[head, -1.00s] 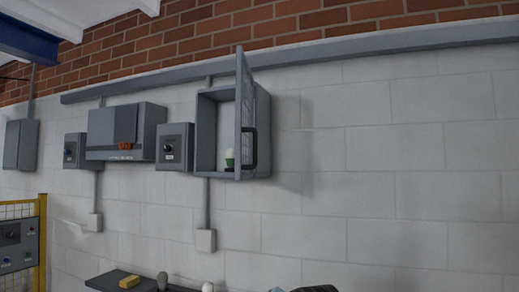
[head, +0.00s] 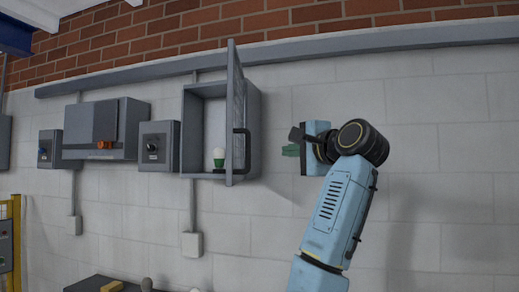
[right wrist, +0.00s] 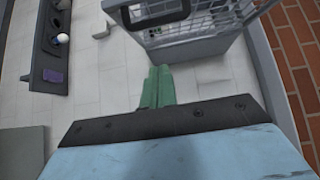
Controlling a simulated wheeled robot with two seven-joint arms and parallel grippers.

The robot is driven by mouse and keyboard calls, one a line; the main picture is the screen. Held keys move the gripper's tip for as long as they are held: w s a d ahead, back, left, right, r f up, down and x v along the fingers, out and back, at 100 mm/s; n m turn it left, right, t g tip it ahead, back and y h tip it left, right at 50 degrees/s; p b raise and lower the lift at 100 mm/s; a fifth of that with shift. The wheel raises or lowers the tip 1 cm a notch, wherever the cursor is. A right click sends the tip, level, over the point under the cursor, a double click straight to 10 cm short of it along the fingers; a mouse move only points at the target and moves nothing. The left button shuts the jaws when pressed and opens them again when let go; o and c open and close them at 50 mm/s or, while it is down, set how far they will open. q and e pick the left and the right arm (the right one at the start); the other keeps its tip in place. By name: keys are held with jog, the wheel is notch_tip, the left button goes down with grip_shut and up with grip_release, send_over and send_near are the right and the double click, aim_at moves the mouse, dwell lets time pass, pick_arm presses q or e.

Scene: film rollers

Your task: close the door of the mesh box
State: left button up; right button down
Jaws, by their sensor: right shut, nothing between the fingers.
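The grey mesh box (head: 207,108) hangs on the wall, and its door (head: 236,90) stands open. The door is hinged at the right and juts out from the wall, seen almost edge-on. A dark handle (head: 246,150) sits on its right face. A green and white bulb-like item (head: 219,158) stands inside the box. My right gripper (head: 290,151) is right of the door, apart from the handle. In the right wrist view its green fingers (right wrist: 158,87) are together and empty, and the mesh door (right wrist: 205,22) shows beyond them. My left gripper is out of view.
Left of the box are a grey control box with a knob (head: 153,147) and a larger grey cabinet (head: 103,130). A grey conduit box (head: 192,245) is below. A dark shelf (head: 92,284) with small items is at the bottom. The wall between gripper and door is bare.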

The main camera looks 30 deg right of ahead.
jog(key=w+a+p, duration=0.2)
jog(key=w+p, duration=0.2)
jog(key=w, duration=0.5)
jog(key=shift+w+a+f, duration=0.15)
jog(key=shift+a, duration=0.2)
jog(key=shift+a, duration=0.1)
